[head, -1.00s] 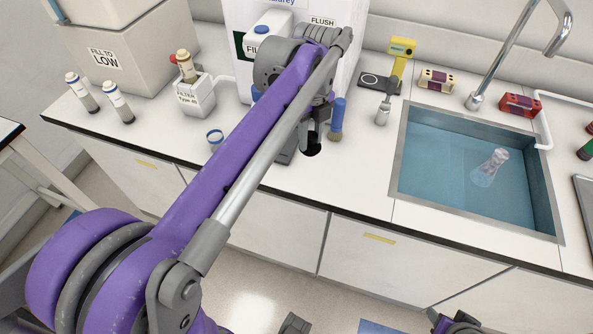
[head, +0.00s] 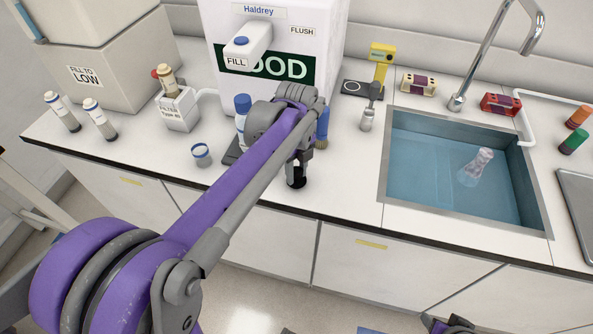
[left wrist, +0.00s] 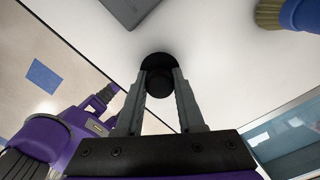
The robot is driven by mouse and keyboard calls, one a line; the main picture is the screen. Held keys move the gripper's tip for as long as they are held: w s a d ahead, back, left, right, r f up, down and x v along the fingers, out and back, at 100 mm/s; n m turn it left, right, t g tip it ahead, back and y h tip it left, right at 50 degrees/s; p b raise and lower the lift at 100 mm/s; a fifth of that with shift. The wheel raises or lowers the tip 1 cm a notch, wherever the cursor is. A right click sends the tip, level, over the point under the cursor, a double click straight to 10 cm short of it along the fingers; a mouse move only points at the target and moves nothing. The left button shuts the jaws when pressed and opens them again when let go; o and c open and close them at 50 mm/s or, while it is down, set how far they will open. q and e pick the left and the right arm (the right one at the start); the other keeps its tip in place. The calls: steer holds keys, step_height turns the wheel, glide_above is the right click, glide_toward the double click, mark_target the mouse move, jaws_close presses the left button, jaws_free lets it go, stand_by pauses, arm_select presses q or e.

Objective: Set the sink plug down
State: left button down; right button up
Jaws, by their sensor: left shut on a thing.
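The sink plug (head: 297,183) is a small black round piece. My left gripper (head: 301,168) is shut on it, pointing down over the counter (head: 345,185) left of the sink (head: 450,170). In the left wrist view the plug (left wrist: 158,60) shows as a black disc with a darker round part between the two fingertips (left wrist: 160,85). The plug is at or very near the white counter top; I cannot tell whether it touches.
A blue-handled brush (head: 321,125) stands behind my left gripper, and a blue-capped bottle (head: 243,115) is to its left. The counter between plug and sink is clear. A flask (head: 477,166) lies in the sink.

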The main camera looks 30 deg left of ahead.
mark_target(296, 170)
arm_select(q)
steer(key=shift+f, duration=0.2)
steer(key=c, duration=0.5)
jaws_free()
steer(key=shift+r, duration=0.1)
steer(key=shift+r, duration=0.45)
step_height(296, 170, up, 11)
steer(key=p, duration=0.1)
steer(key=s+d+f+n+t, duration=0.1)
steer(key=s+d+f+n, duration=0.1)
steer(key=s+f+n, duration=0.3)
steer(key=s+d+f+n+t, duration=0.2)
steer(key=s+f+n, duration=0.3)
steer(key=n, duration=0.5)
steer(key=s+d+f+n+t, duration=0.2)
steer(key=s+f+n, duration=0.4)
steer(key=n, duration=0.1)
steer(key=shift+d, duration=0.4)
